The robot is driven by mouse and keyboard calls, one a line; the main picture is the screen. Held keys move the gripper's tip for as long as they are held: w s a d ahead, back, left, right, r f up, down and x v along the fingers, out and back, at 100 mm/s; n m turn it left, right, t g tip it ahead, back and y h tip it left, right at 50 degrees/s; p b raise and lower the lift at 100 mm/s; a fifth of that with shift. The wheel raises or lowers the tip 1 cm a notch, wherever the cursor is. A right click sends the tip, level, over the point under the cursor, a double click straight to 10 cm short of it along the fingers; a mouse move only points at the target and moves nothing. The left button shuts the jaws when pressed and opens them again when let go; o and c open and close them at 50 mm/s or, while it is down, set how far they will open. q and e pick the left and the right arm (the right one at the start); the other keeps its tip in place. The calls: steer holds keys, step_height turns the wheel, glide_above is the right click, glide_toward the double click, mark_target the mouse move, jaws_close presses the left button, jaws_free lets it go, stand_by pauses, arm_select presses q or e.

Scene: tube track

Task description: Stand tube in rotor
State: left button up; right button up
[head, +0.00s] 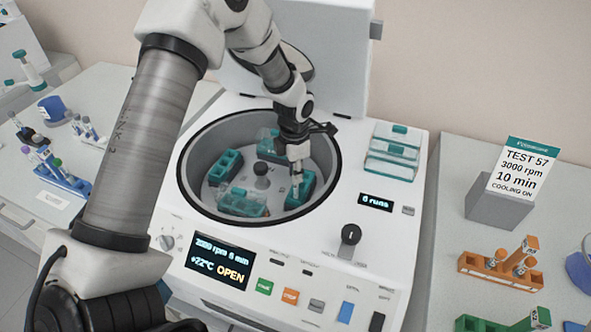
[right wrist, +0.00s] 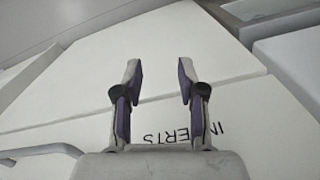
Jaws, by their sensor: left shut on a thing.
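The open centrifuge's round bowl holds the rotor with its grey hub (head: 261,170) and several teal buckets, one at the left (head: 229,163) and one at the front (head: 240,206). My left gripper (head: 298,153) reaches down into the bowl from above, shut on a small pale tube (head: 297,178). The tube is roughly upright at the right-hand teal bucket (head: 306,187); whether its lower end is inside a hole is too small to tell. My right gripper (right wrist: 160,85) is open and empty in the right wrist view, over white surfaces lettered "INSERTS".
The bowl rim (head: 337,165) surrounds the gripper, and the raised lid (head: 340,60) stands behind. Clear-lidded teal boxes (head: 392,150) sit on the centrifuge's right. An orange rack (head: 500,265) is on the right bench, a blue rack (head: 62,178) on the left.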

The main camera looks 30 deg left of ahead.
arm_select(q)
steer(key=shift+f+b, duration=0.45)
steer(key=shift+f, duration=0.95)
steer(key=o, duration=0.9)
step_height(320, 180, up, 12)
steer(key=shift+a+f, duration=0.1)
